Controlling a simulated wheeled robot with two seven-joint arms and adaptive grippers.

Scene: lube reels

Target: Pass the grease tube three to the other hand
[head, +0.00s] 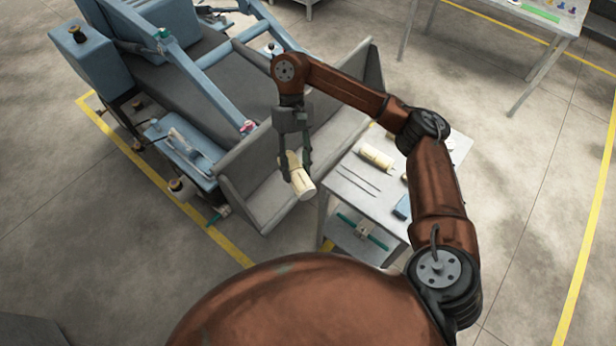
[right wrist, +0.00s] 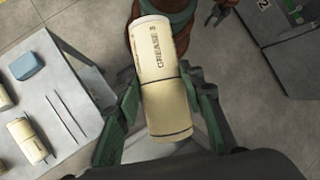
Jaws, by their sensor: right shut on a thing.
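The grease tube three (head: 303,186) is a cream cylinder, held up in the air in front of the grey bin. In the right wrist view the tube (right wrist: 162,75) shows its "GREASE 3" label and a white end. My right gripper (head: 298,172) is shut on it, with one green-padded finger on each side of the tube. In the right wrist view, a small dark two-pronged shape at the top edge looks like my left gripper (right wrist: 218,14), with its fingers apart and empty. The left gripper does not show in the head view.
A small grey table (head: 345,197) stands right of the held tube, with another cream tube (head: 376,157), two thin rods and a blue box (head: 402,207) on it. A blue machine with a grey bin (head: 262,192) stands at the left.

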